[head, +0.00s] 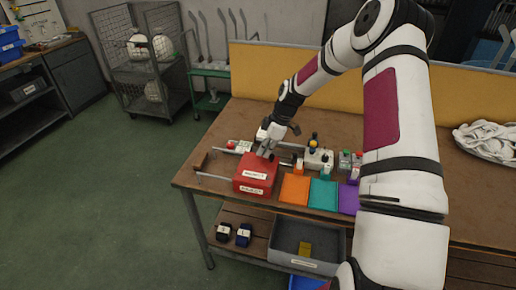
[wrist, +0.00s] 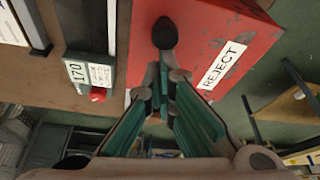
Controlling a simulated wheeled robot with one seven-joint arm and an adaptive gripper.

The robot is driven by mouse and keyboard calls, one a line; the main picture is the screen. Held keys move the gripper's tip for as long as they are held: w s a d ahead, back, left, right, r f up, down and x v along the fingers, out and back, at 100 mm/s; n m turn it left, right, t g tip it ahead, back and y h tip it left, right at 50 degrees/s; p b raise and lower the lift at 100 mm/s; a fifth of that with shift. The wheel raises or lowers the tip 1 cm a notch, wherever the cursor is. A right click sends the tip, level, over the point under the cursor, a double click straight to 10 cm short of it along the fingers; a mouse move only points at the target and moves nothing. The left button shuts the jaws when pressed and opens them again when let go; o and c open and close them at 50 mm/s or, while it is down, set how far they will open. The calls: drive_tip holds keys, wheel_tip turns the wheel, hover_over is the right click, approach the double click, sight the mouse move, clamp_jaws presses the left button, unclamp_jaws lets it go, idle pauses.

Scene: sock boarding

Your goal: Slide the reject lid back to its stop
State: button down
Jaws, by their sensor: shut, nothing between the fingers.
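The red reject box (head: 254,187) stands on the workbench, with white labels on its top and front. Its red lid (wrist: 225,30) fills the upper middle of the wrist view and carries a label reading REJECT (wrist: 222,65). A dark round knob (wrist: 165,33) stands on the lid. My gripper (head: 265,152) is over the far part of the box, pointing down. In the wrist view its fingers (wrist: 165,85) are together and empty, just below the knob in the picture. I cannot tell whether they touch the knob or the lid. In the head view the gripper hides part of the lid's far side.
Orange (head: 295,190), teal (head: 323,195) and purple (head: 348,199) flat pieces lie right of the box. Small bottles and blocks (head: 318,158) stand behind them. A metal rod (head: 214,177) is left of the box. A yellow panel (head: 262,70) backs the bench (head: 215,160).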

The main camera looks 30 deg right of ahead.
sight(249, 160)
drive_tip(key=shift+s+d+f, duration=0.1)
drive_tip(key=shift+d, duration=0.15)
drive_tip(key=shift+w+a, duration=0.25)
drive_tip(key=shift+a, duration=0.2)
drive_tip(key=a, duration=0.1)
drive_tip(key=w+a+b, duration=0.1)
drive_tip(key=a, duration=0.1)
drive_tip(key=shift+w, duration=0.3)
drive_tip(key=v, duration=1)
drive_tip(key=shift+a+r+b, duration=0.2)
drive_tip(key=shift+r+b, duration=0.05)
drive_tip(key=shift+b, duration=0.15)
drive_tip(key=s+a+r+m+h, duration=0.2)
drive_tip(key=s+a+r+m, duration=0.15)
drive_tip(key=s+r, duration=0.45)
drive_tip(key=s+a+r+m+h, duration=0.2)
drive_tip(key=s+a+r, duration=0.3)
drive_tip(key=s+r, duration=0.25)
drive_tip(key=s+a+r+m+t, duration=0.1)
drive_tip(key=s+a+r+m, duration=0.1)
drive_tip(key=s, duration=0.7)
drive_tip(key=s+a+r+m+t, duration=0.2)
drive_tip(key=s+m, duration=0.3)
drive_tip(key=s, duration=0.5)
